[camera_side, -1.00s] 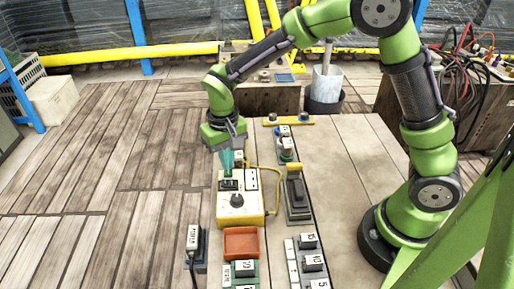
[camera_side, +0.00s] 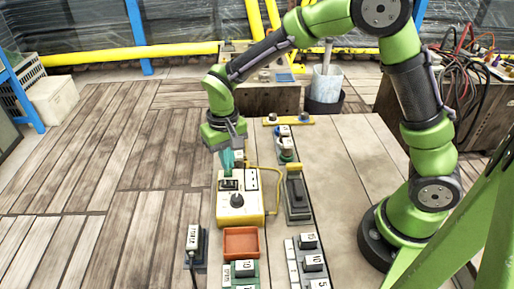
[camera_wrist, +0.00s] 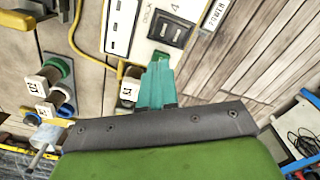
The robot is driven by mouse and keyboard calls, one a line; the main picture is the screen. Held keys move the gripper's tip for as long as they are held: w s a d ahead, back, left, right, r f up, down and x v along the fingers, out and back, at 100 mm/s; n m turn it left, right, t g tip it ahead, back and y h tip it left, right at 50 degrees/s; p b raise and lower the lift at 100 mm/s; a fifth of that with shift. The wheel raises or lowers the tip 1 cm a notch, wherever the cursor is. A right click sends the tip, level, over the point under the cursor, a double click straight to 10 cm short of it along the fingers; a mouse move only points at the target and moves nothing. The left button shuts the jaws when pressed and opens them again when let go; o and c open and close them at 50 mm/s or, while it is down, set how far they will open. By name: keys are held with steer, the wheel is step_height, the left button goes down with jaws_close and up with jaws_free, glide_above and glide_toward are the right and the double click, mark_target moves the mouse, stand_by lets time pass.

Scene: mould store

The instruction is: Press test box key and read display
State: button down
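The test box (camera_side: 240,208) is yellow with a white top, a black dial (camera_side: 237,200) and a dark panel (camera_side: 229,184) at its far left corner. My gripper (camera_side: 227,160) is above the box's far edge, pointing down. Its teal fingers (camera_wrist: 158,82) look closed together with nothing between them. Their tips are close to the dark block; I cannot tell whether they touch the box. No display reading is legible.
A yellow cable (camera_side: 277,190) runs along the box's right side. A grey lever switch (camera_side: 297,195) stands to the right. An orange tray (camera_side: 241,243) and labelled blocks (camera_side: 312,262) sit nearer. Capped coloured posts (camera_side: 286,148) stand beyond the box. The bench at right is clear.

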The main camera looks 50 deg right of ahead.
steer(key=shift+f, duration=0.9)
stand_by(0.5)
steer(key=shift+r, duration=3.5)
steer(key=s+d+r+t+y, duration=0.1)
steer(key=s+d+r+t, duration=0.2)
steer(key=s, duration=0.5)
steer(key=s+d+r+m+t+y, duration=0.1)
steer(key=s+d+r+t, duration=0.3)
steer(key=s+d+r, duration=0.2)
step_height(320, 180, up, 3)
steer(key=s, duration=0.2)
steer(key=shift+s+f, duration=0.2)
steer(key=shift+s, duration=0.15)
